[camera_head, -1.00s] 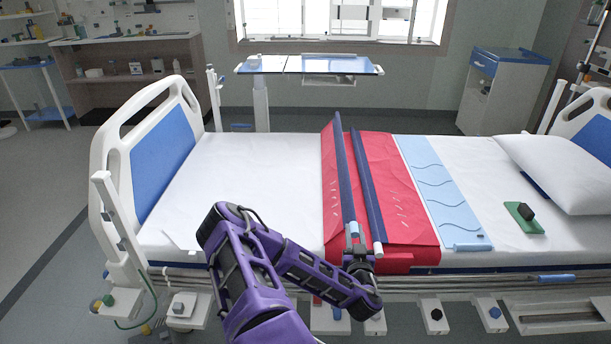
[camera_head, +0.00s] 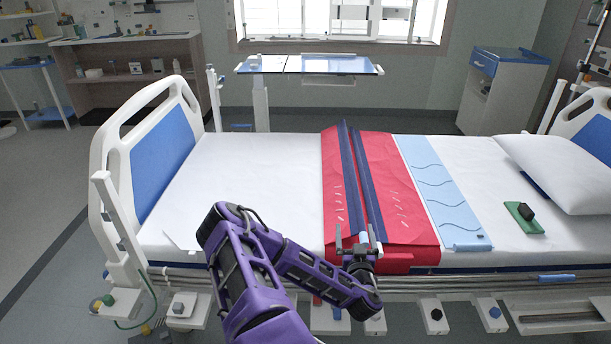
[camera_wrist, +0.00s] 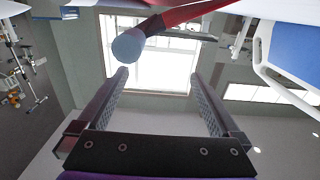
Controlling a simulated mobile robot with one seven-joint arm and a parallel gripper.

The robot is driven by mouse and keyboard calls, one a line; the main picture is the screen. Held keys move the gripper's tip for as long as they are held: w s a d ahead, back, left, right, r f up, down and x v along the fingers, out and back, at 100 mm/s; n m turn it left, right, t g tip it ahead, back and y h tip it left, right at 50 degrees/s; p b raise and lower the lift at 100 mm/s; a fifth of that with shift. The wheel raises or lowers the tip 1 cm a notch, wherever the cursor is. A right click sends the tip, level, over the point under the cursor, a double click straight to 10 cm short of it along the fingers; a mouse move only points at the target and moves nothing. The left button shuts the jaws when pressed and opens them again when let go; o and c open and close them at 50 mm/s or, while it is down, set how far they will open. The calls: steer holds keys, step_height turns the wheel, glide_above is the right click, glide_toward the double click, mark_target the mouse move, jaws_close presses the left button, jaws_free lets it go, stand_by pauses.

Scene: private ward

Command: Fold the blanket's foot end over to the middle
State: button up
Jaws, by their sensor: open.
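The red blanket (camera_head: 400,200) lies across the middle of the white bed, with part hanging over the near side. Two dark blue bars (camera_head: 350,175) lie side by side along it, almost touching. One bar has a light-blue round end (camera_wrist: 127,47), which the wrist view shows just beyond my left finger's tip. My gripper (camera_head: 356,232) is at the blanket's near edge, by the bar ends, with its fingers apart and nothing visibly clamped. The wrist view shows both fingers (camera_wrist: 160,72) spread, with a strip of red blanket above them.
A light-blue wavy-patterned strip (camera_head: 440,190) lies right of the blanket. A green block with a dark knob (camera_head: 524,217) and a pillow (camera_head: 565,170) are farther right. The white sheet (camera_head: 250,180) left of the blanket is clear. A side rail (camera_head: 470,284) runs along the near edge.

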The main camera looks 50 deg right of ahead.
steer(key=p+v, duration=0.1)
steer(key=v, duration=0.7)
stand_by(0.5)
